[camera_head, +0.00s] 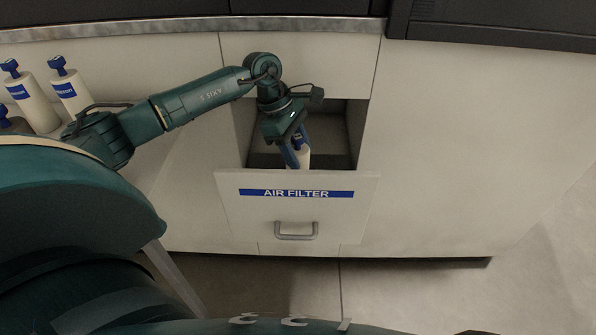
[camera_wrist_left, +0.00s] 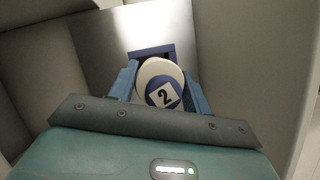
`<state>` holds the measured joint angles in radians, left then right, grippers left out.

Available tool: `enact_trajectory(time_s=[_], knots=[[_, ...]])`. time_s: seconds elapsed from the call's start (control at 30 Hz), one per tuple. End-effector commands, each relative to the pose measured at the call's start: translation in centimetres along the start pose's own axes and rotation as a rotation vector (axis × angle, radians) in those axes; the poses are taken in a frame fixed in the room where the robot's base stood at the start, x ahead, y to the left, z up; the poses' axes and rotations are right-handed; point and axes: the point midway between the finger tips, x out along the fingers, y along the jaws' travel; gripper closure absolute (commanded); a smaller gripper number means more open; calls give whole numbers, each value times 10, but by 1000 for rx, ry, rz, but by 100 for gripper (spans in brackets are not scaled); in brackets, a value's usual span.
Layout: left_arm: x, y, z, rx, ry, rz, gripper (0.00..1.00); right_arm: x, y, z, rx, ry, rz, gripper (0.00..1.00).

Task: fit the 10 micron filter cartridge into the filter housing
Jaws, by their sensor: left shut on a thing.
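My left gripper (camera_head: 297,153) reaches down into the open filter housing (camera_head: 241,132), behind its tilted front panel marked AIR FILTER (camera_head: 257,216). It is shut on a white filter cartridge (camera_head: 304,160), which shows partly beside the fingers. In the left wrist view the cartridge (camera_wrist_left: 151,69) sits between the two blue fingers of my left gripper (camera_wrist_left: 161,88). Its round end carries a blue marking with a black 2 on white. No micron rating can be read. A blue square-edged part (camera_wrist_left: 137,54) lies beyond it. The cartridge's lower end is hidden. My right gripper is not in view.
Two white bottle-shaped things with blue labels and dark blue tops, a left one (camera_head: 34,106) and a right one (camera_head: 72,97), stand at the far left beside my arm. The open panel has a handle (camera_head: 296,236). The floor to the right is clear.

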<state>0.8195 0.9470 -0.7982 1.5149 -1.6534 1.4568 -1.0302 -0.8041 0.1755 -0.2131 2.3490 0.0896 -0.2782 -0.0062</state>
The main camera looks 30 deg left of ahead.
Motion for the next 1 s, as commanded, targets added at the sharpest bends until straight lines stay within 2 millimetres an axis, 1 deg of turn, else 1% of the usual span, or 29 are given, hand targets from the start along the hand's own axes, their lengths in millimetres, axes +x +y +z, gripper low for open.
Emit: enact_trajectory(time_s=[0.03, 0.17, 0.4, 0.67, 0.77, 0.8, 1.0], knots=[[5, 0, -2, 0, -1, 0, 92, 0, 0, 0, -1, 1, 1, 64], [13, 0, -5, 3, -1, 0, 92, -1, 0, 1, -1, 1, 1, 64], [42, 0, -16, 2, -2, -1, 92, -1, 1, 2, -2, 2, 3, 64], [44, 0, -17, 3, -1, 1, 92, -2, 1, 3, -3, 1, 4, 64], [47, 0, -19, 3, -1, 0, 92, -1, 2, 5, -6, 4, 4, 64], [46, 0, -18, 3, -1, 0, 49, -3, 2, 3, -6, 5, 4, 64], [46, 0, -18, 3, -1, -1, 32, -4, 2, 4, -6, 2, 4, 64]])
